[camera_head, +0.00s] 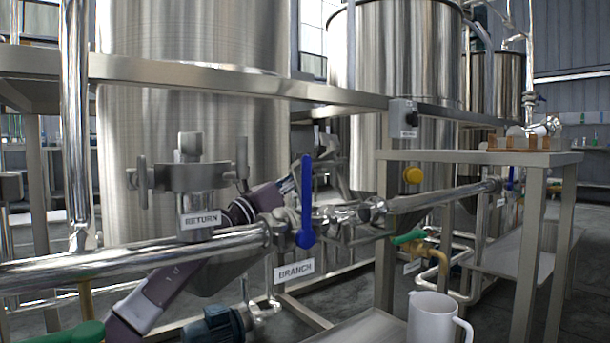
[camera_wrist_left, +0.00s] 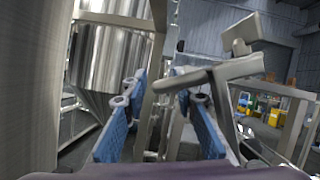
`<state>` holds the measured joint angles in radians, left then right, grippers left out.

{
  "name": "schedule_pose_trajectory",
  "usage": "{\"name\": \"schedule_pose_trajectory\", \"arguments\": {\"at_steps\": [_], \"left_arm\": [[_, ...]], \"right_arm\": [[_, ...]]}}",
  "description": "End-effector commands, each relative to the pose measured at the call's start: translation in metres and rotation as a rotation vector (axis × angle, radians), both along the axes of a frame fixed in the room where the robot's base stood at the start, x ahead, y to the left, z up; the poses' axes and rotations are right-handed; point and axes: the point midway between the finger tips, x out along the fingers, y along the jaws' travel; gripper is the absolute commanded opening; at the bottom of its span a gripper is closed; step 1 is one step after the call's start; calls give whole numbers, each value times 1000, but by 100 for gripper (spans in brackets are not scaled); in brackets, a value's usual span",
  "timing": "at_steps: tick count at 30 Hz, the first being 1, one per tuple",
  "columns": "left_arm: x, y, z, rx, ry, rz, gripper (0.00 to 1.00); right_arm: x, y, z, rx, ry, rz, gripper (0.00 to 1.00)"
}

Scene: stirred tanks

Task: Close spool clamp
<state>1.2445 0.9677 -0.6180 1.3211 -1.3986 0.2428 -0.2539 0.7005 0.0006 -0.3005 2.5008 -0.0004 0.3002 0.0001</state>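The grey spool clamp (camera_head: 190,177) sits around the upright stub above the RETURN label (camera_head: 200,220), at left in the head view. Upright bolt-like pieces stand at both its ends. Whether its halves are joined is not clear. My left arm passes behind the horizontal pipe. My left gripper (camera_head: 293,184) is right of the clamp, partly hidden by the blue valve handle. In the left wrist view, the two blue-padded fingers of this gripper (camera_wrist_left: 160,108) are apart. One end of the clamp (camera_wrist_left: 205,76) shows over the gap between them, apparently ungripped. My right gripper is out of view.
The blue valve handle (camera_head: 306,200) stands upright above the BRANCH label (camera_head: 294,270). The long horizontal pipe (camera_head: 130,250) and a steel rail (camera_head: 240,80) bound the space. Large tanks (camera_head: 190,110) stand behind. A white jug (camera_head: 434,318) is at lower right.

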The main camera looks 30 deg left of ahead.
Motion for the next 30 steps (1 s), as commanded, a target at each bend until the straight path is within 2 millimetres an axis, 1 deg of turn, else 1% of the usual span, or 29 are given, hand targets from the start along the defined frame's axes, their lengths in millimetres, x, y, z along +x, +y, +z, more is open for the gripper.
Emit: {"name": "schedule_pose_trajectory", "arguments": {"at_steps": [1, 2, 6, 8, 9, 20, 30], "left_arm": [[0, 0, 0, 0, 0, 0, 26], [0, 0, 0, 0, 0, 0, 24], [0, 0, 0, 0, 0, 0, 8], [0, 0, 0, 0, 0, 0, 2], [0, 0, 0, 0, 0, 0, 0], [0, 1, 0, 0, 0, 1, 0], [-1, -1, 5, 0, -1, 0, 0]], "right_arm": [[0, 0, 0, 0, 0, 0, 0], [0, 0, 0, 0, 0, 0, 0], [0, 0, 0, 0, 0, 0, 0], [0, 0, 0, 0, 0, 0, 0], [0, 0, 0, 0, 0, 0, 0], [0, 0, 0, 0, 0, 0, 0], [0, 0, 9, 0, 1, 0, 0]]}}
